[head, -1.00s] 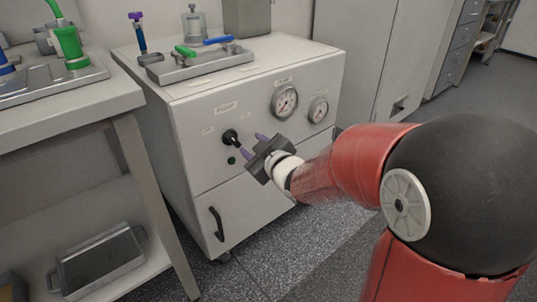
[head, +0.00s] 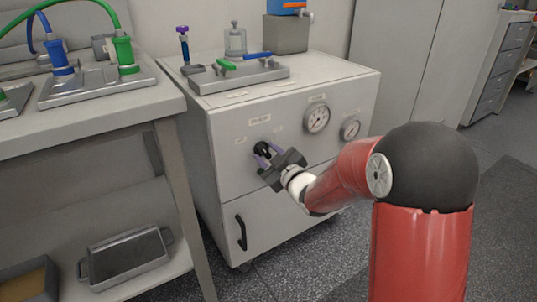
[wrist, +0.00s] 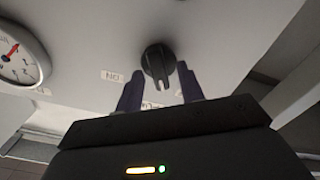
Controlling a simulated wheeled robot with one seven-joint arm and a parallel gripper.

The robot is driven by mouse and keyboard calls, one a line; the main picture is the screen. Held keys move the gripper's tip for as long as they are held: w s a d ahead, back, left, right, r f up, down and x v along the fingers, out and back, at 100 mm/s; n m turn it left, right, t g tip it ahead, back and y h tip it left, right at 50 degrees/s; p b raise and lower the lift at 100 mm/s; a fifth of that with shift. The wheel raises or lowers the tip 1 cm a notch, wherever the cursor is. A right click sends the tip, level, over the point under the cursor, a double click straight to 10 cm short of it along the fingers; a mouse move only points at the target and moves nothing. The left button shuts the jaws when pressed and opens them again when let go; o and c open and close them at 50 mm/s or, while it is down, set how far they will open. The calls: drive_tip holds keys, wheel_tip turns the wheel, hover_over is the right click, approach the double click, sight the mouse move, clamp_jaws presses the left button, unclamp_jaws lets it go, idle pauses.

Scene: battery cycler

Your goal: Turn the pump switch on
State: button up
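The pump switch (head: 262,149) is a black rotary knob on the front of the white cabinet, under a label that looks like "PUMP". In the wrist view the knob (wrist: 158,62) shows between and just beyond the purple fingertips, with its grip bar pointing down toward the gripper. My gripper (head: 268,156) is open, one finger to each side of the knob; it also shows in the wrist view (wrist: 160,92). I cannot tell whether the fingers touch the knob. An "ON" label (wrist: 112,76) lies left of it in the wrist view. Another label below is partly hidden.
Two round gauges, a larger one (head: 316,118) and a smaller one (head: 350,130), sit right of the knob. The cabinet's lower door has a black handle (head: 241,232). A tray with green and blue levers (head: 240,76) stands on top. A bench (head: 90,125) is at left.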

clamp_jaws()
